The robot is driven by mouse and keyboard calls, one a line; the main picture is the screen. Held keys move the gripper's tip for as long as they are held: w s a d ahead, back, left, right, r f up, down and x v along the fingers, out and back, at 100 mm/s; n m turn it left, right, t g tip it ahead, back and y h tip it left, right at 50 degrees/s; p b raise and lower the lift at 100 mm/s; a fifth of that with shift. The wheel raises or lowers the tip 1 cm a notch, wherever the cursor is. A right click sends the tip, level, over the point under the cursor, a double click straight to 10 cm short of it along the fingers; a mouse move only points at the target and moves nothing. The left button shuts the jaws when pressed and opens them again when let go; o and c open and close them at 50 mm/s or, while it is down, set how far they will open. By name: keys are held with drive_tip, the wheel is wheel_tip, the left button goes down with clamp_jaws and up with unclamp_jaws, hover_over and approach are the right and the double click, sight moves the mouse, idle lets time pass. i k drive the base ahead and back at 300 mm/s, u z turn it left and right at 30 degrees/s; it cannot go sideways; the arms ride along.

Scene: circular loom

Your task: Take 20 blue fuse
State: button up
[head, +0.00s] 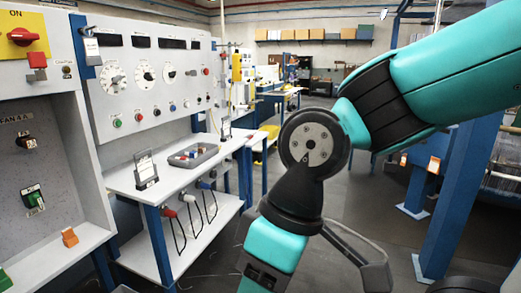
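I cannot make out a blue fuse for certain. A grey tray (194,154) with small, partly dark items in it lies on the white workbench (160,191) at the left. Its contents are too small to tell apart. An orange fuse-like block (69,237) stands on the light shelf of the near left cabinet. A green block (4,281) is cut off at the lower left edge. My teal arm crosses the right and middle of the view and runs out at the bottom. My gripper's fingertips do not show.
A control panel (152,78) with dials and buttons stands behind the bench. A black holder (146,170) with a card stands on the bench. Plugs on cables hang below its front edge. Blue posts (464,190) stand at the right. Open floor lies between.

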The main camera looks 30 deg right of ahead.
sight(193, 155)
drive_tip(key=z, duration=1.15)
drive_tip(key=i, duration=1.6)
drive_tip(key=u, duration=1.4)
